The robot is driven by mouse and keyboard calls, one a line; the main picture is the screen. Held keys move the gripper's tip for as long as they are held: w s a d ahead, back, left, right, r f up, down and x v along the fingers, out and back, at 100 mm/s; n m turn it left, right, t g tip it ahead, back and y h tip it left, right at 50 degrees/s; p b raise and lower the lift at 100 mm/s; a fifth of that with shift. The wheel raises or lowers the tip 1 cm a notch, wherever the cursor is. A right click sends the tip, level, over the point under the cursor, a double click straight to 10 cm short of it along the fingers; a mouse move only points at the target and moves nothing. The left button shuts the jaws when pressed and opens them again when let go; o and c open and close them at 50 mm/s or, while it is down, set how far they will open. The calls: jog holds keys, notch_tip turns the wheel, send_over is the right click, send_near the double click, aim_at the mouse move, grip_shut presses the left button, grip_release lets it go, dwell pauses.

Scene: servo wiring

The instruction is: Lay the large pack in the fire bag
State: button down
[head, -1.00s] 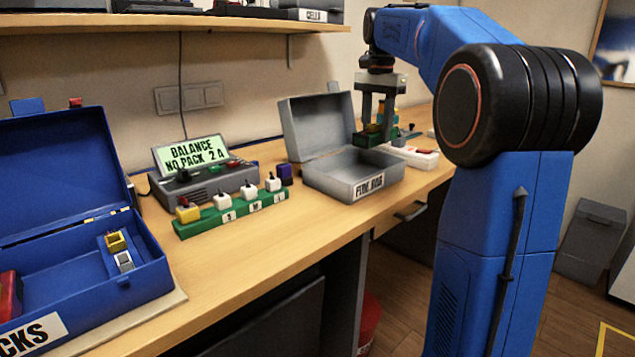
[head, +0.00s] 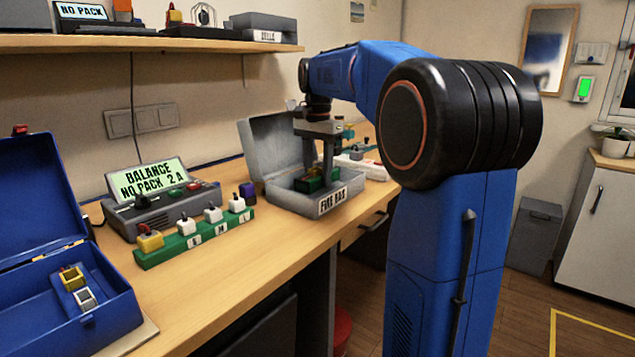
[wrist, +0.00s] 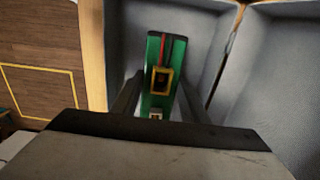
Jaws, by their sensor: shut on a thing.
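The fire bag (head: 281,201) is a grey open box with its lid tilted back, labelled FIRE BAG, on the bench. My gripper (head: 318,177) reaches down into it, shut on the large pack (head: 306,186), a green block. The wrist view shows the large pack (wrist: 154,50) between the two fingers (wrist: 160,98), with a yellow-framed socket and a red wire on its top. The pack is within the walls of the fire bag (wrist: 200,35). Its underside is hidden, so I cannot tell whether it touches the floor of the bag.
A charger (head: 165,212) reading BALANCE NO PACK 2 A stands left of the bag, behind a green strip (head: 200,240) with yellow and white plugs. A blue case (head: 95,320) is open at the left. A white power strip (head: 365,168) lies behind the bag on the right.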

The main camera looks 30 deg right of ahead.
jog(key=shift+f, duration=1.25)
jog(key=shift+f, duration=0.15)
jog(key=c, duration=1)
grip_release()
jog(key=shift+c, duration=0.2)
notch_tip(320, 180, up, 12)
jog(key=shift+r, duration=0.1)
